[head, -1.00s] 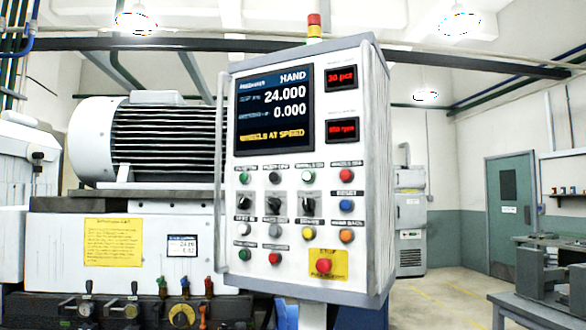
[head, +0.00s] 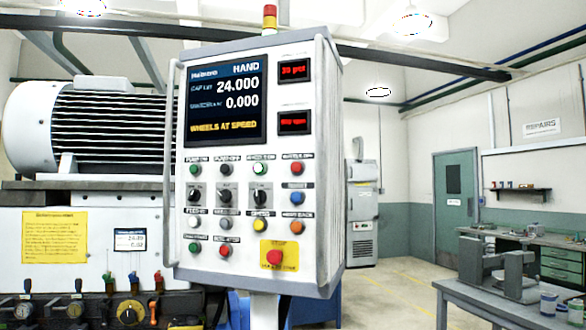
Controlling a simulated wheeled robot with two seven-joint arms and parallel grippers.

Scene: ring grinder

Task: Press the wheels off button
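The control panel (head: 326,180) stands upright in the middle of the head view, its front facing me. The wheels off button (head: 297,168) is the red round button at the right end of the top button row; its small label is blurred. Left of it is the lit green wheels on button (head: 260,168). The screen (head: 226,101) reads HAND, 24.000, 0.000 and WHEELS AT SPEED in yellow. Neither of my grippers is in view.
A red stop button (head: 275,257) on a yellow plate sits at the panel's lower right. A vertical handrail (head: 171,150) runs along its left edge. The ribbed motor (head: 100,130) stands behind left. A grey bench (head: 480,290) is at right; open floor lies between.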

